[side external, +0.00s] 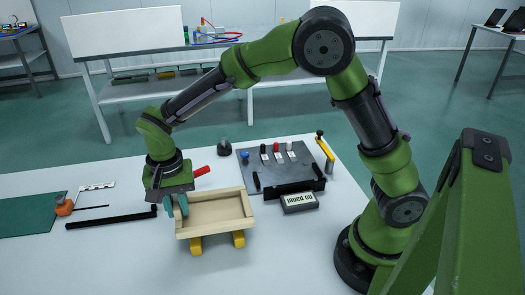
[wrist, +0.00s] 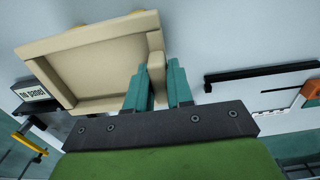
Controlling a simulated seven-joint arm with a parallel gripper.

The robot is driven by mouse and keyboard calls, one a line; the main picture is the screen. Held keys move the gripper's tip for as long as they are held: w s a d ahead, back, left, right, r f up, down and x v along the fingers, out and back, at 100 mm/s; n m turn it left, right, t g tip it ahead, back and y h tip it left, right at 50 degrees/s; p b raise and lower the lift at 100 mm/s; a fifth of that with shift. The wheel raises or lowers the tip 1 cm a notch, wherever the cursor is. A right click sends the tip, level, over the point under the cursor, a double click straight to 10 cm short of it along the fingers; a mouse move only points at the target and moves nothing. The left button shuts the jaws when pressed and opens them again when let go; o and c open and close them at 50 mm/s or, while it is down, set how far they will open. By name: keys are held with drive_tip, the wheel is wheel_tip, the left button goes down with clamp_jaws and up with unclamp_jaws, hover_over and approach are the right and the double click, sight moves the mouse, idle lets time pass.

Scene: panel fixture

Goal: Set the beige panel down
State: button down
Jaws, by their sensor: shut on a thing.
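The beige panel (side external: 215,216), shaped like a shallow tray with raised rims, is in the middle of the side view, above the white table. Two yellow blocks (side external: 196,246) show under its near edge; I cannot tell whether its weight rests on them. My gripper (side external: 176,207) is at the panel's left end, with its teal fingers pointing down. In the wrist view my gripper (wrist: 157,82) is shut on the panel's short end rim, one finger on each side. The panel (wrist: 95,70) extends left from the fingers there. The panel's underside is hidden.
A dark plate (side external: 275,165) with several knobs lies behind the panel. A "no panel" sign (side external: 299,202) stands to its right. A black bar (side external: 110,219), an orange tool (side external: 64,207) and a green mat (side external: 30,214) lie left. The table front is clear.

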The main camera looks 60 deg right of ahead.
drive_tip(key=shift+w+f, duration=0.1)
drive_tip(key=shift+f, duration=1.65)
drive_tip(key=shift+f, duration=0.1)
drive_tip(key=shift+f, duration=0.15)
drive_tip(key=c, duration=1)
unclamp_jaws()
